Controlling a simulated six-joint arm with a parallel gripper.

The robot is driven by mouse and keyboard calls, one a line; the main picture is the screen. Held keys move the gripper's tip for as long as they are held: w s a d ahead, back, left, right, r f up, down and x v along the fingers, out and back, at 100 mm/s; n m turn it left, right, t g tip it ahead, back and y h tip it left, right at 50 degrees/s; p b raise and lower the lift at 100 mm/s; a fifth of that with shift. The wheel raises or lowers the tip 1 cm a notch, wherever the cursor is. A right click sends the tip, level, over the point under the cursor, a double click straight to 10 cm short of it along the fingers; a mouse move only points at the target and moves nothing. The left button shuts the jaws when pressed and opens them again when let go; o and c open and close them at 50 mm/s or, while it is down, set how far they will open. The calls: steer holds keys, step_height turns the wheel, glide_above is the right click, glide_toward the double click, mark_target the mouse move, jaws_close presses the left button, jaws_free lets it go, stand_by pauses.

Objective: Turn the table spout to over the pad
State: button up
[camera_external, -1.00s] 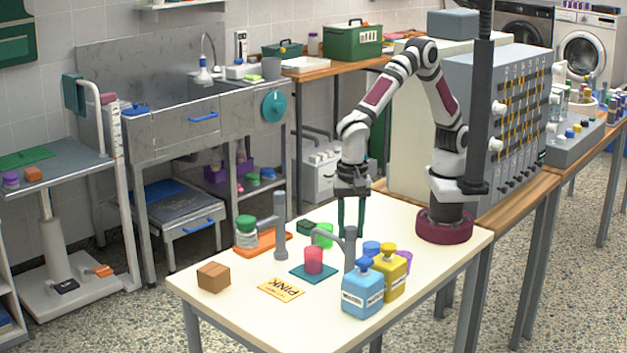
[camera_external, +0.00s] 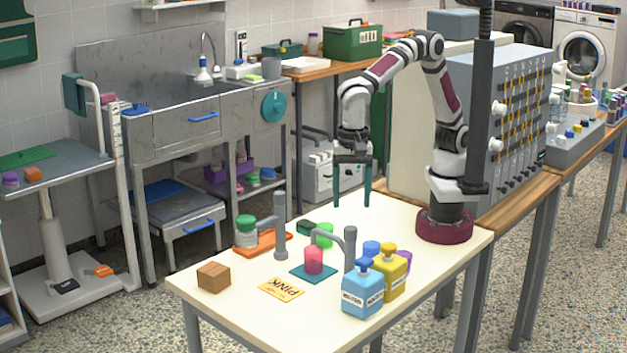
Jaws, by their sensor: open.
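The cup stands on a teal pad (camera_external: 328,271). From this angle I cannot tell whether the outlet is exactly over the pad. An orange pad (camera_external: 281,239) with a green-lidded jar (camera_external: 246,233) lies further back left. My gripper (camera_external: 352,203) is open and empty, pointing down above the table, behind and above the spout and apart from it.
A grey post (camera_external: 280,228) stands left of the spout. Blue (camera_external: 362,290) and yellow (camera_external: 392,272) bottles crowd its front right; a green cup (camera_external: 323,235) is behind. A brown box (camera_external: 213,277) and a yellow PINK card (camera_external: 281,288) lie front left.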

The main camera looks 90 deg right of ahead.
step_height(320, 180, up, 8)
stand_by(0.4)
steer(key=s+d+n, duration=0.3)
steer(key=d, duration=0.6)
steer(key=s+d+n, duration=0.3)
steer(key=d, duration=0.5)
steer(key=s+d+f+n+y, duration=0.1)
steer(key=s+d+f+n, duration=0.5)
steer(key=s, duration=0.5)
steer(key=shift+s+d+f+n+y, duration=0.3)
steer(key=shift+d+f+y, duration=0.1)
steer(key=shift+d+f, duration=0.55)
